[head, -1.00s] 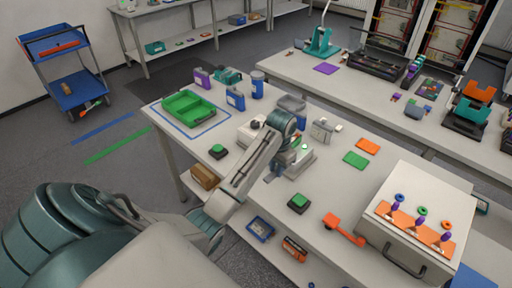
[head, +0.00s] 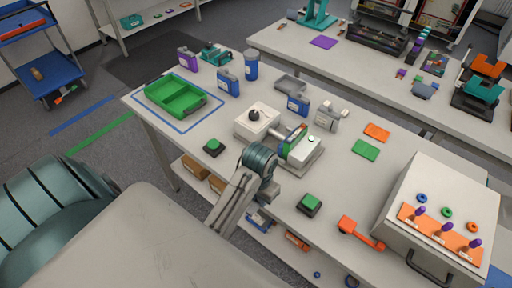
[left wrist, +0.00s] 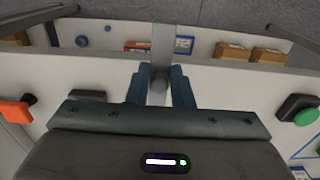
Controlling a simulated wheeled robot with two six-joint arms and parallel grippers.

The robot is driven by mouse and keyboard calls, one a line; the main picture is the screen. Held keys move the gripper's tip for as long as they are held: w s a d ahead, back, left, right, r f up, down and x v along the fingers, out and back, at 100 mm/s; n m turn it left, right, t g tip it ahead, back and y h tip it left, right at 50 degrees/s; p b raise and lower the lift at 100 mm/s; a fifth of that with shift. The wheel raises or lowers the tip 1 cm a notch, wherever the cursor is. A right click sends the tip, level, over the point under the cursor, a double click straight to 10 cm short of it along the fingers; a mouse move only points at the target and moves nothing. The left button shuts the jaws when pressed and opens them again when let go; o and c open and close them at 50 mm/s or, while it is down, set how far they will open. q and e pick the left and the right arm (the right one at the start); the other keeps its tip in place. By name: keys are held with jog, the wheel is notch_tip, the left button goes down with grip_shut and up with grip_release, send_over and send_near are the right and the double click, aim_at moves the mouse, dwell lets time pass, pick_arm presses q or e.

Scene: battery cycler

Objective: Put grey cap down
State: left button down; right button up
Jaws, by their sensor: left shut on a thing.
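My left gripper (head: 268,190) is over the front part of the table, beside the white device with the green-edged panel (head: 300,148). Its fingertips are hidden by my own wrist in the head view. Whether the cap touches the table is unclear. My right gripper is not in view.
A black box with a green button (head: 310,204) and an orange-handled tool (head: 361,232) lie to the right. Another green button (head: 213,147) is to the left. A green tray (head: 175,97) stands at the back left. A large grey box (head: 435,215) is at right.

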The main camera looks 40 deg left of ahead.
pick_arm(q)
jog(key=w+a, duration=0.1)
jog(key=w, duration=0.1)
jog(key=w+a+f+b, duration=0.1)
jog(key=w+a, duration=0.1)
jog(key=shift+a, duration=0.2)
jog(key=w+a, duration=0.1)
jog(key=w, duration=0.1)
jog(key=w+a, duration=0.2)
jog(key=shift+w, duration=0.1)
jog(key=shift+w+a+p, duration=0.35)
jog(key=shift+w+p, duration=0.1)
jog(key=shift+a+f+p, duration=0.1)
jog(key=shift+f+p, duration=0.15)
jog(key=shift+p, duration=0.15)
notch_tip(320, 180, down, 3)
jog(key=shift+w+r+p, duration=0.1)
jog(key=shift+r+p, duration=0.1)
jog(key=shift+p, duration=0.35)
jog(key=shift+f, duration=0.35)
jog(key=c, duration=1.3)
grip_release()
jog(key=shift+f, duration=0.1)
